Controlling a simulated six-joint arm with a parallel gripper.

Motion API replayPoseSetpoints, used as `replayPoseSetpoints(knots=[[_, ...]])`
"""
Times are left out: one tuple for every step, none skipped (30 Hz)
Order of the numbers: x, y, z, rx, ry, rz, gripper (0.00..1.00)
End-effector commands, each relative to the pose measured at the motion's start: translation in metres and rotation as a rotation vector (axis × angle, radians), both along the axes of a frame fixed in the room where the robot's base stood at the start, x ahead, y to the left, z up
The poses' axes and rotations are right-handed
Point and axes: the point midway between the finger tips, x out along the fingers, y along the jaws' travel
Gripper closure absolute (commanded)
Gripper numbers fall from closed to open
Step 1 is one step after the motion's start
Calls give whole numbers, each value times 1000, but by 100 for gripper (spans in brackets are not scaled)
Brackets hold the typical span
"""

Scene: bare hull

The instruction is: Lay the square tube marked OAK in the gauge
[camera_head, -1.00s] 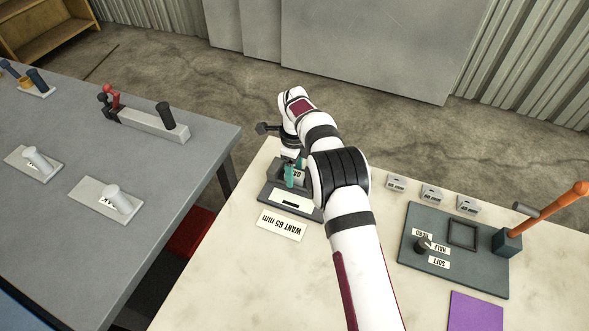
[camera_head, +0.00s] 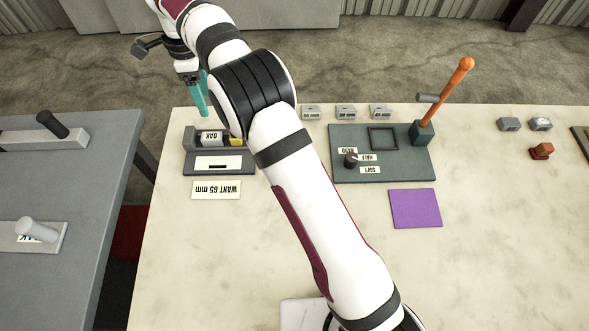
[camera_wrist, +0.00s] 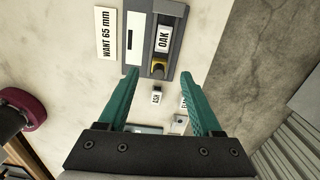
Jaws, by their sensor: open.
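The square tube marked OAK (camera_head: 212,137) lies in the trough at the back of the dark gauge (camera_head: 190,168). Its white label also shows in the wrist view (camera_wrist: 164,38). A yellow and dark piece (camera_wrist: 159,66) is at one end of it. My gripper (camera_head: 202,110) is open and empty, above and behind the gauge, its teal fingers apart from the tube. In the wrist view my gripper (camera_wrist: 161,74) has its fingertips spread to either side of the gauge's near end in the picture. My arm hides the gauge's right end in the head view.
A card reading WANT 65 mm (camera_head: 216,189) lies in front of the gauge. Small labelled blocks (camera_head: 346,112) stand in a row to the right. A dark board (camera_head: 400,170) carries an orange lever (camera_head: 452,85). A purple square (camera_head: 415,208) lies in front of it.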

Motion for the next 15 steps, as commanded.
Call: replayPoseSetpoints(knots=[[-5,-26,24,10,-1,52,34],[-12,-45,39,18,1,104,34],[-27,-73,59,29,6,182,34],[-41,-95,72,39,7,245,34],[-58,-117,84,50,6,310,34],[-86,-145,96,65,6,397,34],[-109,-165,102,75,1,464,34],[-134,-183,106,87,-4,530,34],[-169,-203,106,102,-13,618,34],[-195,-216,103,111,-20,681,34],[-219,-225,98,121,-28,738,34],[-248,-235,90,129,-39,808,34],[-267,-239,83,136,-47,853,34],[-283,-243,76,139,-54,893,34],[-301,-246,67,145,-62,937,34]])
